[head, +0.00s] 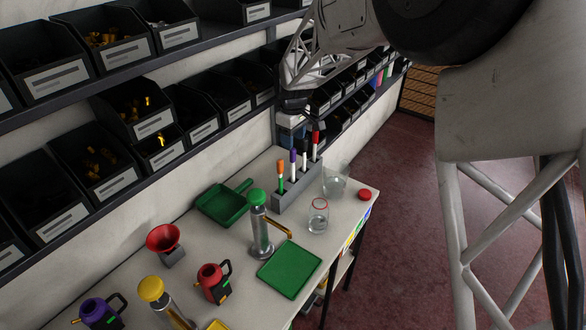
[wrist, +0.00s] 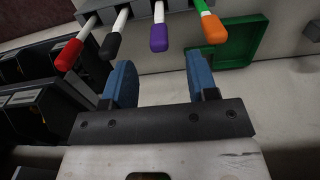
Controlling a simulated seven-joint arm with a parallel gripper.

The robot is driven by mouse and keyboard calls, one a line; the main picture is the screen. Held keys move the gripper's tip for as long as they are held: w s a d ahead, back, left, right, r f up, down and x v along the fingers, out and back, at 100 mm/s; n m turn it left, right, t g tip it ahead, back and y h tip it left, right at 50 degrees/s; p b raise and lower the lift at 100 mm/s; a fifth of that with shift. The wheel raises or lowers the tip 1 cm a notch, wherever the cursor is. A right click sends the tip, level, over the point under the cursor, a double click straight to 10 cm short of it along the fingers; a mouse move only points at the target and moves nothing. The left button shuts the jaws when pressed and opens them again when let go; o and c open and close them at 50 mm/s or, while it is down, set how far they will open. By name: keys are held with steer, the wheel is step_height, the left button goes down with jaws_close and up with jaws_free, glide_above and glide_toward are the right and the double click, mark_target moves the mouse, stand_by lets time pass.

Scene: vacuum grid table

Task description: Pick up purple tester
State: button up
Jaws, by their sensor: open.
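The purple tester (head: 292,163) is a white stick with a purple top, standing upright in a grey rack (head: 303,188). It stands between a stick with an orange top (head: 281,176) and one with a black top (head: 304,160). A red-topped stick (head: 315,146) stands at the rack's far end. My gripper (wrist: 161,80) is open and empty in the wrist view. The purple top (wrist: 158,38) shows ahead of the gap between its blue fingers, apart from them. In the head view my gripper (head: 291,118) is beyond the rack, its fingers partly unclear.
A clear beaker (head: 335,181) and a glass jar (head: 318,216) stand right of the rack. A green dustpan (head: 222,204) lies left of it. A green tray (head: 289,270) and a green-topped cylinder (head: 260,225) are in front. Shelves of black bins (head: 205,112) line the wall.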

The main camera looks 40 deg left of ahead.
mark_target(293, 156)
steer(key=shift+f, duration=1.25)
steer(key=shift+f, duration=0.15)
steer(key=shift+f, duration=2.5)
steer(key=shift+c, duration=0.3)
jaws_close()
